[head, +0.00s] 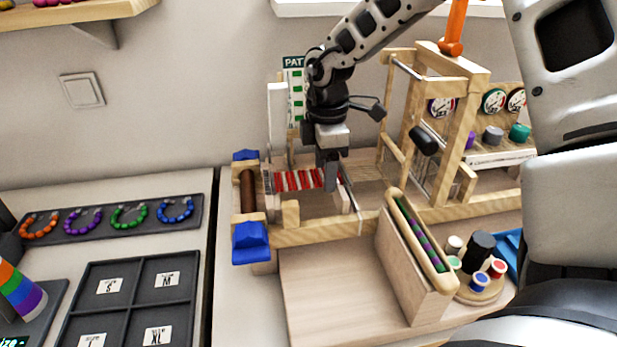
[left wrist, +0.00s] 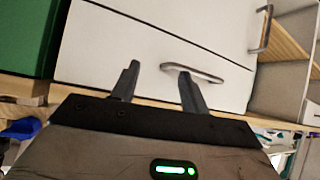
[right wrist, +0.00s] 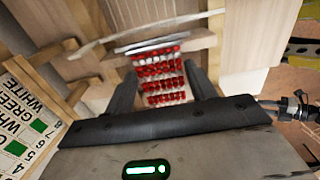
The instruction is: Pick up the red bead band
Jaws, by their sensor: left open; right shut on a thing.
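The red bead band (head: 297,180) has red beads in rows with white between them and lies across the wooden loom (head: 290,214). It also shows in the right wrist view (right wrist: 160,75). My right gripper (head: 328,182) points down at the band's right end, its fingertips on either side of the beads. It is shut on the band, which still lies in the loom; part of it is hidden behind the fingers. My left gripper (left wrist: 158,85) is open and empty in the left wrist view, in front of a white cabinet front (left wrist: 150,40) with handles.
A dark tray (head: 197,220) of orange, purple, green and blue bead rings lies left. A dark tray with size-labelled compartments (head: 138,291) stands in front of it. A wooden box with a striped bead strip (head: 415,230) and a spool stand (head: 470,290) are right of the bare board (head: 325,290).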

